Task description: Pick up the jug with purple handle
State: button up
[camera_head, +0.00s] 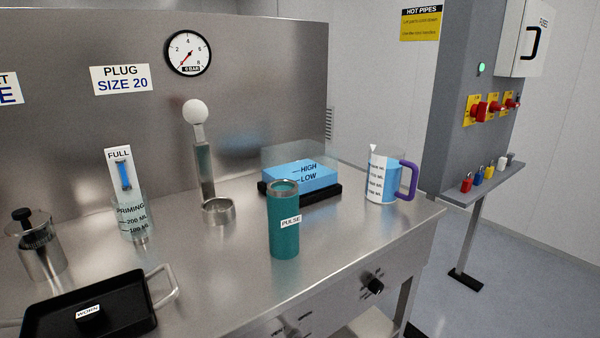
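The jug (381,181) stands upright near the right end of the steel bench. It is clear with blue liquid inside and dark measuring marks on its side. Its purple handle (409,180) points to the right, towards the bench's right edge. Nothing touches the handle. My gripper is not in view.
A teal PULSE cylinder (284,225) stands to the jug's front left. A blue HIGH/LOW tank (301,174) on a black base is just left of the jug. A black WORN tray (60,315) lies front left. Padlocks (489,173) sit on a shelf (470,195) at right.

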aim_at(385, 162)
jog(key=i+j+z, duration=0.35)
jog(key=j, duration=0.3)
jog(key=i+j+z, duration=0.15)
jog(key=j, duration=0.25)
jog(key=i+j+z, duration=0.15)
jog(key=j, duration=0.2)
